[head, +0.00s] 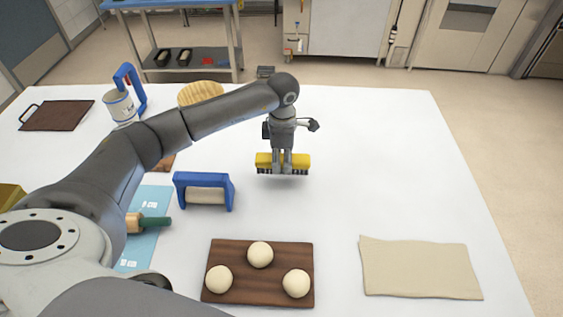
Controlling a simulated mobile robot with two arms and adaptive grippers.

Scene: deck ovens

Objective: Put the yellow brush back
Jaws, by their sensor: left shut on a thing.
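The yellow brush (302,161) has a yellow block with dark bristles pointing down. My left gripper (282,168) reaches in from the left and is shut on the middle of the brush. The brush is over the middle of the white table (380,180), with its bristles at or just above the surface; I cannot tell whether they touch. My right gripper does not show.
A blue-framed roller (205,190) stands left of the brush. A dark board (261,270) with dough balls and a beige cloth (418,268) lie in front. A mug-like container (120,105) and another board (57,115) are back left.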

